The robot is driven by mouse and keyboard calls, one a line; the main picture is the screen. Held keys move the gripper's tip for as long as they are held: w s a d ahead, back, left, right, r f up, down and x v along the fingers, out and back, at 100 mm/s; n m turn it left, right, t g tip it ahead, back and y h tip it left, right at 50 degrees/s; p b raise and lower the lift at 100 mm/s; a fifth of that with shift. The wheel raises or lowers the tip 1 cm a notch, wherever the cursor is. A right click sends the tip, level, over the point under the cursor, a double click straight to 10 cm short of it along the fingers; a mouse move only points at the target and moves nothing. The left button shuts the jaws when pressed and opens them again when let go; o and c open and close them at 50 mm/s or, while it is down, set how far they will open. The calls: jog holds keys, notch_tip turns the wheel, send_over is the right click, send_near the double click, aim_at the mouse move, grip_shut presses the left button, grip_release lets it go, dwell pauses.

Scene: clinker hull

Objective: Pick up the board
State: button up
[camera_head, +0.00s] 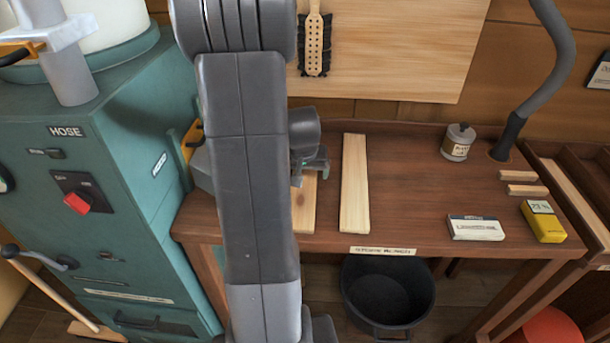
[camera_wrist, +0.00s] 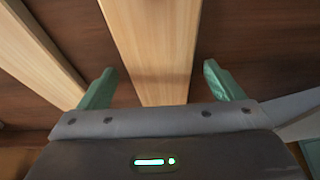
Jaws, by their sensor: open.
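A pale wooden board (camera_head: 305,208) lies on the brown workbench, partly hidden by my arm in the head view. In the wrist view this board (camera_wrist: 152,45) runs between the two green fingers of my open gripper (camera_wrist: 160,82), with a gap on each side. In the head view my gripper (camera_head: 311,170) is over the far part of the board. I cannot tell how high the fingertips are above the bench. A second pale board (camera_head: 355,185) lies roughly parallel to the right, and it shows at the left in the wrist view (camera_wrist: 38,50).
The workbench (camera_head: 410,190) is clear right of the second board. Farther right are a tin (camera_head: 458,142), a white box (camera_head: 475,228), a yellow box (camera_head: 543,220) and short wood strips (camera_head: 523,182). A teal cabinet (camera_head: 110,200) stands close at left. A black bucket (camera_head: 388,290) sits below.

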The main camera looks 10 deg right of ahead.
jog(key=shift+c, duration=0.2)
jog(key=c, duration=1.2)
jog(key=shift+o, duration=0.2)
jog(key=shift+r, duration=0.1)
